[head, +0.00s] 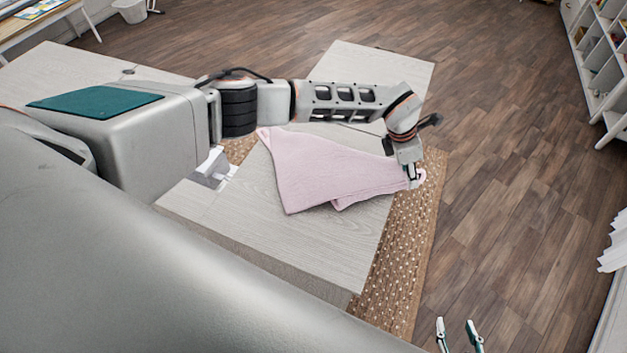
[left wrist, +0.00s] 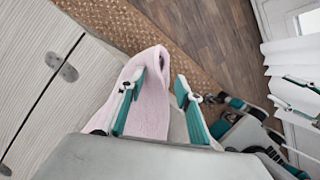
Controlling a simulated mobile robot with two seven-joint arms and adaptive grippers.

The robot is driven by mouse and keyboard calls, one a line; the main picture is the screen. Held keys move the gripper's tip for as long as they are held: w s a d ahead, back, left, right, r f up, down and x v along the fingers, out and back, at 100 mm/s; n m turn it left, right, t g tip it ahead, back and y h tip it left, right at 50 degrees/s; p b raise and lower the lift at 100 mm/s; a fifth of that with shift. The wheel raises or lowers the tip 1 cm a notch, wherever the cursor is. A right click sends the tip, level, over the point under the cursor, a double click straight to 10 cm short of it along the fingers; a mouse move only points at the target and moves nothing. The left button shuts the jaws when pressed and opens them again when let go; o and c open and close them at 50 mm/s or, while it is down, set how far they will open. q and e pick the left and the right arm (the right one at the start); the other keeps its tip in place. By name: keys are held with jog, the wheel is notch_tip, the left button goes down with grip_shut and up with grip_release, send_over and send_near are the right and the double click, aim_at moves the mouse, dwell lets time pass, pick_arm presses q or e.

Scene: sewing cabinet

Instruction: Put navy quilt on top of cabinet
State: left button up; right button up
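I see no navy quilt; the only cloth is a pale pink quilt (head: 325,170) lying across the cabinet's pale wood top (head: 345,255). Its right end reaches the cabinet's right edge at my left gripper (head: 411,175). My right gripper (head: 456,325) is open and empty at the bottom of the head view, away from the cloth. My left arm hides part of the cabinet.
A brown dotted rug (head: 415,225) lies under the cabinet. Another pale panel (head: 370,65) extends behind my left arm. White shelves (head: 603,60) stand at the far right. The wooden floor (head: 500,190) on the right is clear.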

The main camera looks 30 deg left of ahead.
pick_arm(q)
jog(key=w+d+r, duration=0.1)
jog(key=d+r, duration=0.2)
jog(key=r, duration=0.6)
jog(key=shift+w+d+r, duration=0.2)
jog(key=shift+w+d, duration=0.1)
jog(key=shift+a, duration=0.2)
grip_shut()
jog(key=s+a+f, duration=0.1)
jog(key=a, duration=0.9)
jog(key=s+a+f, duration=0.1)
jog(key=a+f, duration=0.1)
jog(key=a, duration=0.8)
jog(key=s+a+f, duration=0.1)
jog(key=a+f, duration=0.1)
jog(key=a, duration=0.8)
jog(key=shift+s+f, duration=0.1)
jog(key=shift+s, duration=0.15)
jog(key=shift+f, duration=0.15)
